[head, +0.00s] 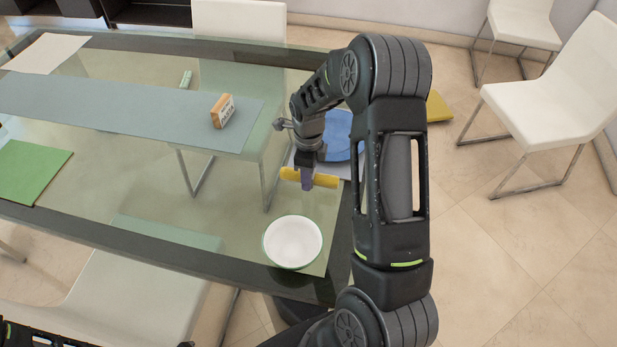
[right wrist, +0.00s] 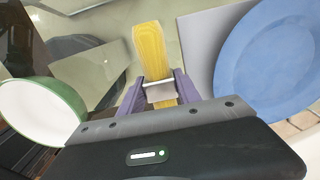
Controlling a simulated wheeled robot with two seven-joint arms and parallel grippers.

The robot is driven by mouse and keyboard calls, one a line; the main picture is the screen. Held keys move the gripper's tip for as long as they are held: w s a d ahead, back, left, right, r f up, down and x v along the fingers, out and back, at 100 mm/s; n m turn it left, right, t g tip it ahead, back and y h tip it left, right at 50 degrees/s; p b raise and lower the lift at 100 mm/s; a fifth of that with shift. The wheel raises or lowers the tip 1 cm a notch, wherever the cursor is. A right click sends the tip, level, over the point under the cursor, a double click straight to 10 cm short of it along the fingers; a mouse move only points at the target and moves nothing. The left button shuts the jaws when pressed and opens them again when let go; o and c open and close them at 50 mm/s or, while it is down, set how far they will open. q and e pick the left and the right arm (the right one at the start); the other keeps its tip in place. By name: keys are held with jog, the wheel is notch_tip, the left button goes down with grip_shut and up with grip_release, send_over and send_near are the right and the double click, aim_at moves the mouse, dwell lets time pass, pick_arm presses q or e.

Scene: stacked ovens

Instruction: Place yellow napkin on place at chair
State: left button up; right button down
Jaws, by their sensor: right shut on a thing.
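The yellow napkin (head: 325,181) is a rolled yellow bundle; in the right wrist view (right wrist: 152,50) a pale band crosses it. My right gripper (head: 307,178) has its purple fingers shut around the middle of the roll, over the right end of the glass table (head: 240,190). Its fingers also show on both sides of the napkin in the right wrist view (right wrist: 160,90). A blue plate (head: 338,138) lies on a pale grey placemat (right wrist: 200,50) just beyond the gripper, partly hidden by my arm. My left gripper is not in view.
A white bowl with a green outside (head: 292,242) stands near the table's front right corner. A grey runner (head: 130,112) carries an orange-and-white box (head: 222,111). A green placemat (head: 30,170) lies at left. White chairs (head: 550,110) stand around.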

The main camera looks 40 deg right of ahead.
jog(key=shift+f, duration=0.85)
jog(key=shift+f, duration=0.25)
jog(key=c, duration=1.1)
grip_release()
jog(key=shift+r, duration=0.1)
notch_tip(320, 180, up, 12)
jog(key=shift+r+b, duration=0.15)
jog(key=shift+b, duration=0.45)
